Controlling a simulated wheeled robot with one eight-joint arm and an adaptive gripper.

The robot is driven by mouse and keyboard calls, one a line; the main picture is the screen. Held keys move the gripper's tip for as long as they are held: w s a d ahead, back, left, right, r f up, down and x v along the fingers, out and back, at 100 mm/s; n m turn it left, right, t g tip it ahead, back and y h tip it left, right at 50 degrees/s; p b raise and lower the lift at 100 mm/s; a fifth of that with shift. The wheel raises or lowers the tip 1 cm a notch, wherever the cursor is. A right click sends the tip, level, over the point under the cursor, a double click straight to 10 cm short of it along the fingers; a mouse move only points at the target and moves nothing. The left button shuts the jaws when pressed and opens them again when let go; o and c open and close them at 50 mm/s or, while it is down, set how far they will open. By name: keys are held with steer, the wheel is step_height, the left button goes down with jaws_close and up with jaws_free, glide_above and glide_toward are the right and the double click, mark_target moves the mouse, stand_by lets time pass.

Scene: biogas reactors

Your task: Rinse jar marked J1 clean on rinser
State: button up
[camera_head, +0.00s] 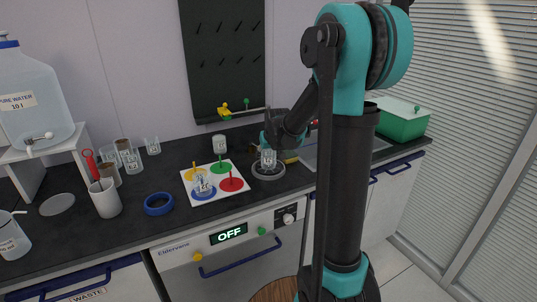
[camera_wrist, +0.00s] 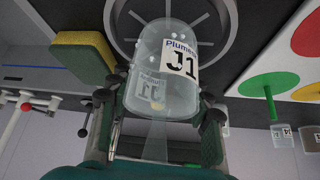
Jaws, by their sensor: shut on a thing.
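The jar marked J1 (camera_wrist: 150,85) is clear, with a white label reading "Plumeria J1" and a few pale specks on its wall. My gripper (camera_wrist: 157,105) is shut on it, one finger on each side. The rinser (camera_wrist: 215,35) is a dark round basin with spokes, close beyond the jar. In the head view the jar (camera_head: 268,158) is over the rinser (camera_head: 268,173), below my gripper (camera_head: 270,142). The jar appears upside down; whether it touches the rinser I cannot tell. A pale translucent strip shows at its near end in the wrist view.
A yellow-green sponge (camera_wrist: 83,55) lies beside the rinser. A white board (camera_head: 214,200) with coloured discs and pegs, holding a jar (camera_head: 202,187), is to the left. Further left stand several jars, a white cup (camera_head: 105,200) and a blue ring (camera_head: 158,204).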

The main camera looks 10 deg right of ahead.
steer(key=shift+r, duration=4.5)
